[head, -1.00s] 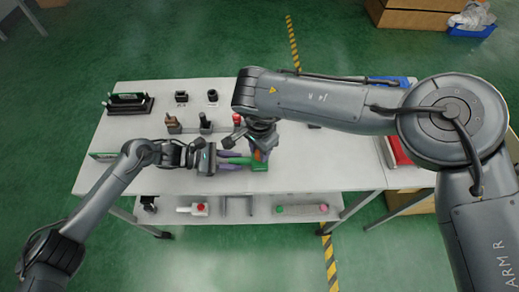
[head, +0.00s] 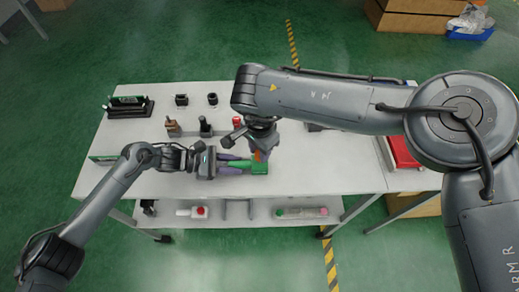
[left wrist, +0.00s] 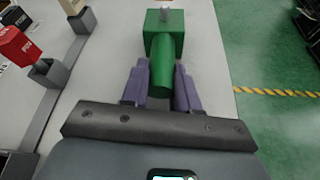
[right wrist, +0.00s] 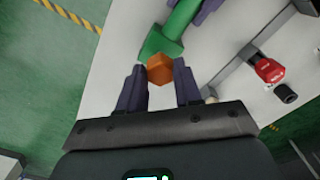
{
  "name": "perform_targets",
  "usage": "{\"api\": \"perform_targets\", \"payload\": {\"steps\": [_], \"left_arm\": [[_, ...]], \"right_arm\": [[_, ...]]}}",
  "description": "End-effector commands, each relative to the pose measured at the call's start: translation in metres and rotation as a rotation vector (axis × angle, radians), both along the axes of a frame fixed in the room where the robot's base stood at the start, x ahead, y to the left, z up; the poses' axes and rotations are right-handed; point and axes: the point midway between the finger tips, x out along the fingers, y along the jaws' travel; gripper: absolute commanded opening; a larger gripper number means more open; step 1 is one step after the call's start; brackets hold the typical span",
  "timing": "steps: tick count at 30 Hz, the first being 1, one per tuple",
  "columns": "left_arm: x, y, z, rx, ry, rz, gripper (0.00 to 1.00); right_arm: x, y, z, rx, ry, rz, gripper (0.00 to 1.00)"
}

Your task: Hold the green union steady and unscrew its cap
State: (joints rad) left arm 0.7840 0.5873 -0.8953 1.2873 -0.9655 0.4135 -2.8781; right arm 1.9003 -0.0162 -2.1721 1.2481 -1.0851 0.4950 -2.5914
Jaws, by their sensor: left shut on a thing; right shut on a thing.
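The green union (head: 258,168) lies near the front edge of the table, with a square block end and a round body. In the left wrist view my left gripper (left wrist: 160,88) is shut on the round green body (left wrist: 166,80), one purple finger on each side. The union's orange cap (right wrist: 160,68) shows in the right wrist view at the block end. My right gripper (right wrist: 160,88) has its two fingers on either side of this cap and is shut on it. In the head view my right gripper (head: 263,147) comes from above and partly hides the cap.
A row of lever fixtures (head: 205,127) stands behind the union, one with a red top (head: 237,121). A black rack (head: 130,107) is at the back left and a red item (head: 402,152) at the right. A lower shelf (head: 240,209) holds several items.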

Motion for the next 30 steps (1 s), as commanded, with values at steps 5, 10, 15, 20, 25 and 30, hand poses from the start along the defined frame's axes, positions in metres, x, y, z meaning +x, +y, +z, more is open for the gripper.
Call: {"api": "perform_targets", "payload": {"steps": [5, 10, 15, 20, 25, 30], "left_arm": [[0.000, 0.000, 0.000, 0.000, 0.000, 0.000, 0.00], [0.000, 0.000, 0.000, 0.000, 0.000, 0.000, 0.00], [0.000, 0.000, 0.000, 0.000, 0.000, 0.000, 0.00], [0.000, 0.000, 0.000, 0.000, 0.000, 0.000, 0.31], [0.000, 0.000, 0.000, 0.000, 0.000, 0.000, 0.57], [0.000, 0.000, 0.000, 0.000, 0.000, -0.001, 0.59]], "right_arm": [[0.001, 0.000, 0.012, 0.000, -0.001, -0.001, 0.00], [0.000, -0.001, 0.023, 0.000, -0.001, -0.001, 0.00], [0.000, -0.001, 0.026, 0.000, 0.000, 0.000, 0.00], [0.000, 0.000, 0.026, 0.000, 0.000, 0.000, 0.00], [0.000, 0.000, 0.026, 0.000, 0.000, 0.000, 0.00], [0.000, 0.000, 0.025, 0.000, 0.000, 0.000, 0.00]]}}
